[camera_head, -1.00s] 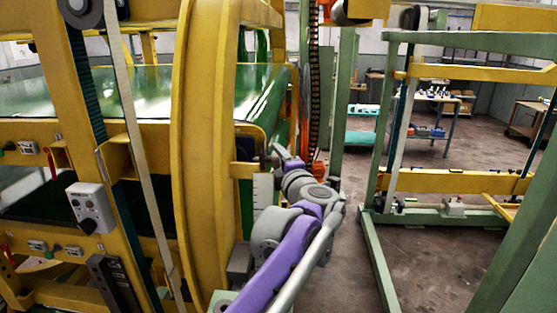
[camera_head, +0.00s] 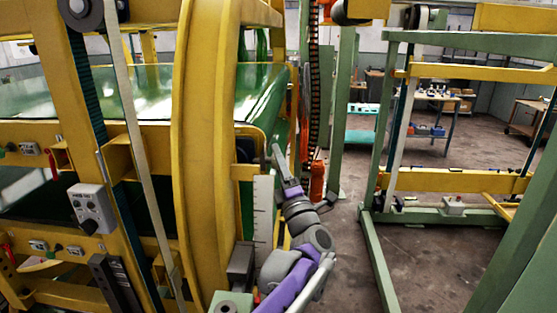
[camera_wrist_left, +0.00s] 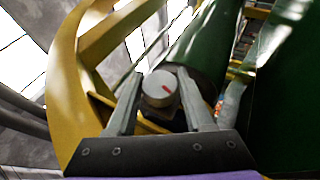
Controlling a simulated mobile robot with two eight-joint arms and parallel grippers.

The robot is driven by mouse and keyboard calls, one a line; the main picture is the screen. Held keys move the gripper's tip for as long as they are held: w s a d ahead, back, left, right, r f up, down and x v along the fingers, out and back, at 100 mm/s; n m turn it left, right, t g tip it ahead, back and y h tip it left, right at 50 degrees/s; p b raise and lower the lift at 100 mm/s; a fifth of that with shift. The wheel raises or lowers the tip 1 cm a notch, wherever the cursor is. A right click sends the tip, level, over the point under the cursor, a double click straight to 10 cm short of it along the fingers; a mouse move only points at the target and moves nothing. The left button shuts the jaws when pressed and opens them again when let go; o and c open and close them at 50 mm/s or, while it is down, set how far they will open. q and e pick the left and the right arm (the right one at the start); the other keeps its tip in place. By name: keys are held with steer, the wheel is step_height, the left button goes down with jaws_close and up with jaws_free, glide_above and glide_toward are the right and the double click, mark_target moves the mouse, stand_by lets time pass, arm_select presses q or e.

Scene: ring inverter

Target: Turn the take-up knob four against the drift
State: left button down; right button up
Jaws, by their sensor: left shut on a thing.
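The take-up knob (camera_wrist_left: 158,92) is a grey round knob with a red mark on its face, pointing to the lower right in the left wrist view. My left gripper (camera_wrist_left: 160,76) has one finger on each side of it and is shut on it. In the head view my left gripper (camera_head: 277,152) is beside the end of the green belt (camera_head: 262,97), right of the big yellow ring (camera_head: 205,150). The knob cannot be made out there. My right gripper is not in view.
A white scale plate (camera_head: 263,215) stands left of my left arm. A green post (camera_head: 343,110) and an orange part (camera_head: 317,180) stand just right of the hand. A grey control box (camera_head: 92,208) is on the yellow frame at left. Open floor lies farther right.

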arm_select(q)
steer(key=shift+n+t, duration=0.3)
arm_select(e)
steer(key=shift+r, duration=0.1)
arm_select(q)
steer(key=shift+c, duration=1.4)
jaws_free()
steer(key=shift+y, duration=0.3)
steer(key=b+v, duration=0.2)
steer(key=v, duration=0.8)
steer(key=shift+s, duration=0.35)
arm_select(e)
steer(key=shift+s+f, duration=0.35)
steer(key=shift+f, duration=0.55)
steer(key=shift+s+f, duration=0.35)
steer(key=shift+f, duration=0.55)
arm_select(q)
steer(key=shift+d, duration=0.15)
